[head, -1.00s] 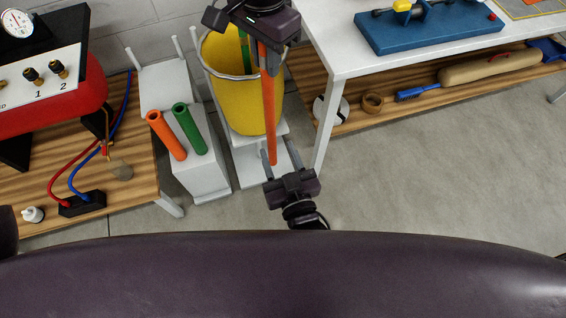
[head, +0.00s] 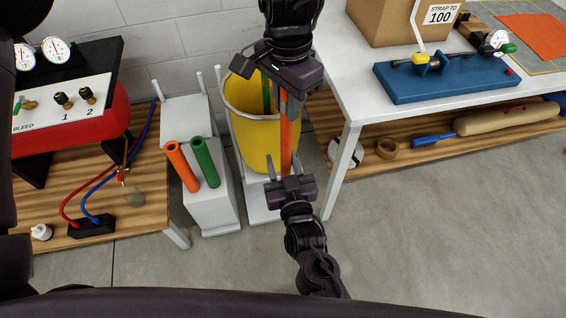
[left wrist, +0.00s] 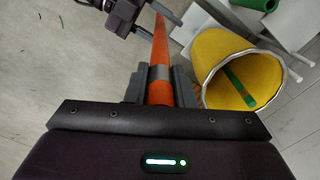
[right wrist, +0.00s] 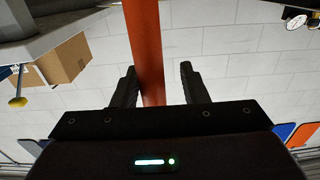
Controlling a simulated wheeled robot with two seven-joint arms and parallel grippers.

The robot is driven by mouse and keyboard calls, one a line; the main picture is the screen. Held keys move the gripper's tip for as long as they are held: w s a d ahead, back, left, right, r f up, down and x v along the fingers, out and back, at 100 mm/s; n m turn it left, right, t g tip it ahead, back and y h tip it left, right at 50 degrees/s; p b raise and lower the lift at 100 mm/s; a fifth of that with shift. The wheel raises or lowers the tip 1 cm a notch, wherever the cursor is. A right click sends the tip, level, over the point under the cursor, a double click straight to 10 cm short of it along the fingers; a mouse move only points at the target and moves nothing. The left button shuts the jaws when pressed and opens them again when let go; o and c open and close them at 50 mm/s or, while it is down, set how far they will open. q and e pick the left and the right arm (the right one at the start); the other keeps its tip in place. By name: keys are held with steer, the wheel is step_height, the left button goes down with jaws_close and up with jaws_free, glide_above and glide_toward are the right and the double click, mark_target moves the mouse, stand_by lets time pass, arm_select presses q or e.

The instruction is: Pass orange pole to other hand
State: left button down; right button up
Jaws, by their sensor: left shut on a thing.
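The orange pole (head: 287,135) hangs roughly upright below my left gripper (head: 284,84). The left wrist view shows the left fingers (left wrist: 160,86) shut around the pole (left wrist: 160,50) at a grey band. My right gripper (head: 284,168) is below, at the pole's lower part, with its fingers pointing up. In the right wrist view the open right fingers (right wrist: 158,85) stand on either side of the pole (right wrist: 144,45), with gaps both sides. The pole lies closer to the left-hand finger in that view. The pole's lowest end is hidden by the right gripper.
A yellow bucket (head: 250,135) with a green pole inside stands just behind. A white stand (head: 208,205) with short orange and green tubes is left of it. A white table (head: 352,90) with a blue fixture (head: 445,78) is right. The floor in front is clear.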

steer(key=c, duration=0.7)
arm_select(q)
steer(key=c, duration=1.2)
jaws_free()
arm_select(e)
jaws_close()
arm_select(q)
steer(key=shift+o, duration=0.2)
steer(key=shift+r, duration=0.15)
